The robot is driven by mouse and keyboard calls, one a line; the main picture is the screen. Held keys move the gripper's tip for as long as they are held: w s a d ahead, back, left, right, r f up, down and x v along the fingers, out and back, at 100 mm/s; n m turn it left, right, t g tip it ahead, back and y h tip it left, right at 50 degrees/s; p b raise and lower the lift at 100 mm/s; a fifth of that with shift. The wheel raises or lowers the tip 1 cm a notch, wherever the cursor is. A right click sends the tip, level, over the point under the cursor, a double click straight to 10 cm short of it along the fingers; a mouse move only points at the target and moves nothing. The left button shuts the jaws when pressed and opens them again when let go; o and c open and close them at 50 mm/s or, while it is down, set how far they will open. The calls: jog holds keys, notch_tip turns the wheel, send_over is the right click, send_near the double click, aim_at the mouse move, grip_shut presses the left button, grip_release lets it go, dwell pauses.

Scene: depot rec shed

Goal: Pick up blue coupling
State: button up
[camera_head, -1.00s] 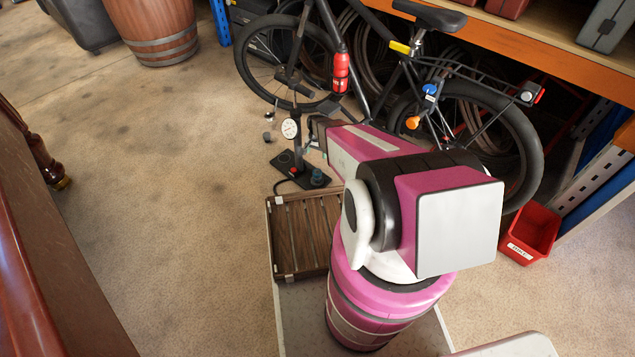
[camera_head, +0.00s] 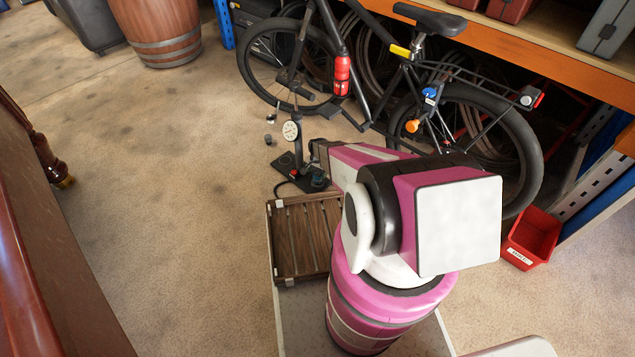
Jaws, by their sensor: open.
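My gripper (camera_head: 317,165) is just above and beside this piece, at the far end of my pink arm. It is open, but its fingers are small and partly hidden by the arm, and I cannot tell whether they touch the piece. A red piece (camera_head: 296,174) sits on the same plate, left of the blue one. The pump's white gauge (camera_head: 291,131) stands behind them.
A slatted wooden crate (camera_head: 303,235) lies in front of the pump. A red bin (camera_head: 532,238) is at right. The carpet at left is clear.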

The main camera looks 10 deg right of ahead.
aim_at(318, 174)
notch_tip(318, 174, down, 3)
jog(key=shift+d+f, duration=0.15)
jog(key=shift+f, duration=0.05)
jog(key=shift+s, duration=0.1)
jog(key=c, duration=1)
jog(key=shift+r, duration=0.1)
jog(key=shift+r, duration=0.55)
jog(key=r, duration=0.2)
jog(key=a+r, duration=0.1)
jog(key=shift+s+r, duration=0.25)
jog(key=shift+r, duration=0.05)
jog(key=s+a+r, duration=0.4)
jog(key=a+r, duration=0.2)
jog(key=a, duration=0.4)
